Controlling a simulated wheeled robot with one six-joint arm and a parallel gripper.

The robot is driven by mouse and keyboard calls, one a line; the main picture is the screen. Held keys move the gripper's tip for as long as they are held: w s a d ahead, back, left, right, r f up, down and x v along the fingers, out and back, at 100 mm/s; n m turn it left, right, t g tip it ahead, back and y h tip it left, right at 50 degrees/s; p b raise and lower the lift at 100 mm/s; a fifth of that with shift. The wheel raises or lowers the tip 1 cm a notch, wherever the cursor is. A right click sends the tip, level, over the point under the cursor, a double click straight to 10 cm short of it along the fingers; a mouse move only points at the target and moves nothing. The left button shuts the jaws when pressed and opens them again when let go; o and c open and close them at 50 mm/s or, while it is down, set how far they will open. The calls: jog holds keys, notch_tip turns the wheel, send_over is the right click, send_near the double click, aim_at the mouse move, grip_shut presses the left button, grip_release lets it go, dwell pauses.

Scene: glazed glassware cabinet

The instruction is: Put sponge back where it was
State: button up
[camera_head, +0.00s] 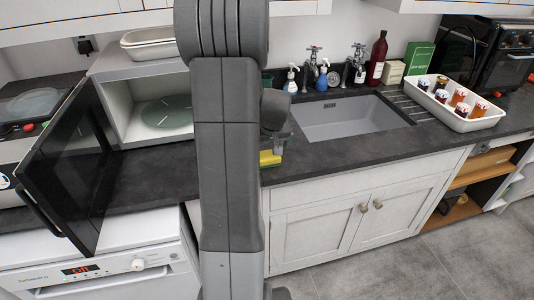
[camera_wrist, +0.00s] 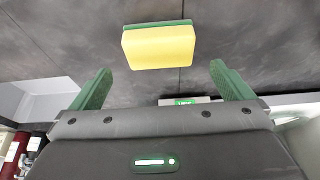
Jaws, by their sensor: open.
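The sponge, yellow with a green layer, lies on the dark counter left of the sink in the head view (camera_head: 268,159), partly hidden by my arm. In the wrist view the sponge (camera_wrist: 158,47) sits ahead of my gripper (camera_wrist: 160,72), centred between the two green fingers. The fingers are apart and nothing is between them. The sponge appears just beyond the fingertips; I cannot tell the exact gap. In the head view my gripper is mostly hidden behind my arm.
A microwave (camera_head: 160,108) stands at left with its dark door (camera_head: 70,165) swung open over the counter edge. The sink (camera_head: 345,120) is to the right, with taps and bottles behind it. A white tray (camera_head: 490,121) of jars stands further right. Counter in front of the sink is clear.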

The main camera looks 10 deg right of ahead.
jog(key=v, duration=0.6)
jog(key=shift+r, duration=0.1)
dwell(1.1)
